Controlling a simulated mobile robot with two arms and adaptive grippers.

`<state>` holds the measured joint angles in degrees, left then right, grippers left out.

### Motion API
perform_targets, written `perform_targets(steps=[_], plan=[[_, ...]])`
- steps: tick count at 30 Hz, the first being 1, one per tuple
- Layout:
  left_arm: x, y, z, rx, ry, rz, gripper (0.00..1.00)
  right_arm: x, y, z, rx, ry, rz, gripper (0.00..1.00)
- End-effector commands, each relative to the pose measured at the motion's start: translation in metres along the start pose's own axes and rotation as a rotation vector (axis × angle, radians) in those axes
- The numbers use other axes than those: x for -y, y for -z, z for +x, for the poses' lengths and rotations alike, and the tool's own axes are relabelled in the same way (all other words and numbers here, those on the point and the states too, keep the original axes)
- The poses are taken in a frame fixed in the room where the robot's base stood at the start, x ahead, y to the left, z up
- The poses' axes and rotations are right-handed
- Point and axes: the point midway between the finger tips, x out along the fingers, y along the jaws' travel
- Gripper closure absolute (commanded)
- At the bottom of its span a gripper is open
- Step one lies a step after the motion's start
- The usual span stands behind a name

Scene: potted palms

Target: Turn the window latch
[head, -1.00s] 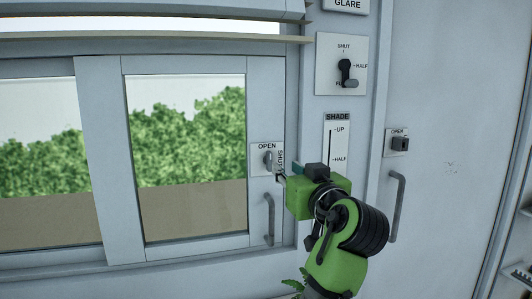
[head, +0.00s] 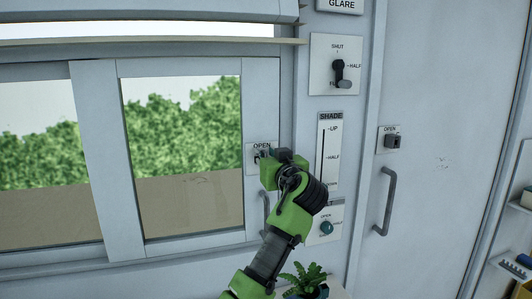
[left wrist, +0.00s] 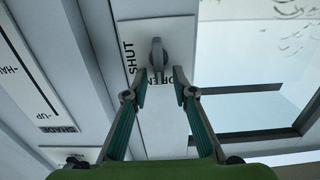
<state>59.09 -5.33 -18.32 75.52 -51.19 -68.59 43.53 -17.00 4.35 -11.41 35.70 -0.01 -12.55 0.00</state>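The window latch (left wrist: 157,52) is a grey lever on a white plate (head: 252,150) on the window's right frame. The plate is marked OPEN and SHUT. In the left wrist view the lever points toward the OPEN label. My left gripper (left wrist: 162,76) is open, with one fingertip on each side of the lever's end; I cannot tell whether they touch it. In the head view my left gripper (head: 266,156) is in front of the plate and hides most of the latch. My right gripper is not in view.
A grey window handle (head: 265,212) is below the latch. To the right are the shade slider panel (head: 329,150), a SHUT/HALF lever (head: 340,70), a small dial (head: 326,228) and a door handle (head: 387,205). A potted plant (head: 304,281) stands below my arm.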

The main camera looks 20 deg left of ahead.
Motion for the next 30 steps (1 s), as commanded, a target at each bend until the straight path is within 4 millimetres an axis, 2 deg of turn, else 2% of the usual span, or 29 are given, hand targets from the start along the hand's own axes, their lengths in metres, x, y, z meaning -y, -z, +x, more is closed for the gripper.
perform_targets(steps=[5, 6, 9, 22, 30], plan=[[-0.0001, 0.0001, 0.0001, 0.0, 0.0, 0.0, 0.75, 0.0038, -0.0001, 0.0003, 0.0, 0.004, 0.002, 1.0], [-0.0001, 0.0001, 0.0, -0.001, 0.0, 0.0, 0.78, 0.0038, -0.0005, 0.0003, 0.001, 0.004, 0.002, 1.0], [-0.0002, 0.0001, -0.0002, -0.001, 0.0, 0.0, 1.0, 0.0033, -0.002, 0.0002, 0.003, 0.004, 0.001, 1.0], [-0.0014, 0.0006, -0.0004, -0.001, -0.001, 0.039, 1.0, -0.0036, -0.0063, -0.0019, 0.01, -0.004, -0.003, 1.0], [-0.0059, 0.0008, -0.0004, 0.0, -0.001, 0.203, 1.0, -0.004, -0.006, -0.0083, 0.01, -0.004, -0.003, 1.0]])
